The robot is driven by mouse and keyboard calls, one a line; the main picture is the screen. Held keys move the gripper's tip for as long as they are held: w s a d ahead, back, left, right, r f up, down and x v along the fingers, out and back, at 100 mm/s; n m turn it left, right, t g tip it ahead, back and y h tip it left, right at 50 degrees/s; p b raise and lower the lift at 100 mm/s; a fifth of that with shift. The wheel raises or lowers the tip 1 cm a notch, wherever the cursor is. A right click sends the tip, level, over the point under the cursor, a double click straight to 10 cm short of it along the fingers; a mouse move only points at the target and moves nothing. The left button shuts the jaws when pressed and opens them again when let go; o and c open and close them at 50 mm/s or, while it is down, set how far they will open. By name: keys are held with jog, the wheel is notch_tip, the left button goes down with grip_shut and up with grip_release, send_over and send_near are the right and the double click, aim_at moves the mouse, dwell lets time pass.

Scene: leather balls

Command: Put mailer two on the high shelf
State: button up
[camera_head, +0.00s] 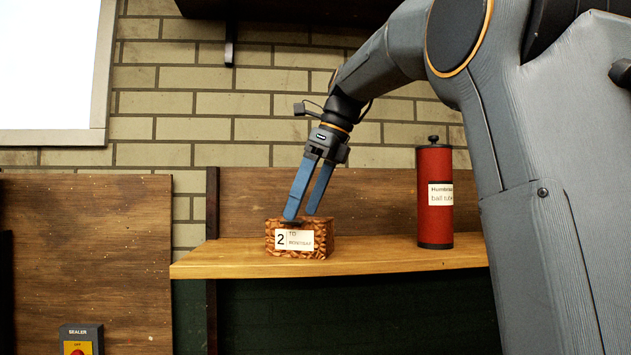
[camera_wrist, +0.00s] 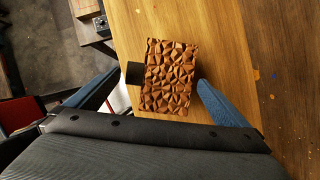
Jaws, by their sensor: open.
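Mailer two (camera_head: 318,240) is a small brown box with a faceted, carved-looking surface and a white label reading "2". It sits on a light wooden shelf (camera_head: 380,257), near the shelf's left end. My gripper (camera_head: 302,219) reaches down to it from above, with its blue fingers apart. In the wrist view the mailer's faceted top (camera_wrist: 170,75) lies between the two open fingers, the left one beside a dark pad and the right one by its right side. I cannot tell whether either finger touches it.
A dark shelf (camera_head: 290,8) with a bracket is high on the brick wall. A sealer box (camera_head: 81,339) is at lower left.

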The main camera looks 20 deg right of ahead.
jog(key=b+v, duration=0.1)
jog(key=v, duration=0.7)
dwell(0.4)
